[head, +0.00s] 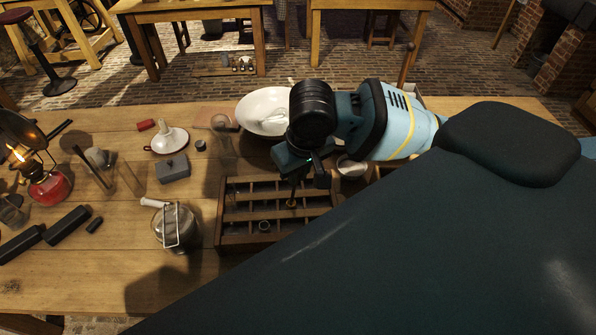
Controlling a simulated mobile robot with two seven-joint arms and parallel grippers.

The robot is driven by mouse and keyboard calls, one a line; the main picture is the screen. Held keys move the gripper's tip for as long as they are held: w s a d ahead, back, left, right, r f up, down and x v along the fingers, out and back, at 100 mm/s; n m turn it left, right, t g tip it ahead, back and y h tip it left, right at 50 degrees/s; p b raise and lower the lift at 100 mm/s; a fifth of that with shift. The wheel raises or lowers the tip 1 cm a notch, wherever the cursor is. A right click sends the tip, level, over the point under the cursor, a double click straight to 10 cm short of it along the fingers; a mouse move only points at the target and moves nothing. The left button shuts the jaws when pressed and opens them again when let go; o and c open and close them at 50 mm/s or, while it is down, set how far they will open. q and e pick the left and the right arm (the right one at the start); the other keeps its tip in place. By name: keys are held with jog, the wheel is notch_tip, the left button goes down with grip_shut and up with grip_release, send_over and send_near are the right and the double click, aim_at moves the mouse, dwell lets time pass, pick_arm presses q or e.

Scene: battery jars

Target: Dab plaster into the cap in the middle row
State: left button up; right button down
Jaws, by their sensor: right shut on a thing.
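A dark wooden crate (221,213) with several compartments in rows stands on the workbench. Small round pieces sit in some compartments, one of them (264,226) near the front; I cannot tell which is the cap. My right gripper (293,190) is over the crate, pointing down. It is shut on a thin tool with a brass-coloured end (291,203), whose tip is over or in a compartment; I cannot tell which. A large white bowl (256,105) is behind the gripper, partly hidden by my arm. No plaster shows clearly. My left gripper is out of view.
A clip-top glass jar (173,231) stands left of the crate. A small white bowl (351,168) is right. The front-left workbench (90,275) is clear.

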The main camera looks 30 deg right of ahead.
jog(key=shift+f, duration=0.3)
dwell(1.3)
jog(key=shift+r, duration=0.1)
jog(key=shift+w+v, duration=0.25)
jog(key=shift+v, duration=0.95)
jog(key=shift+w+v, duration=0.25)
jog(key=shift+v, duration=1)
jog(key=shift+w+v, duration=0.25)
jog(key=shift+v, duration=0.95)
jog(key=shift+r, duration=0.2)
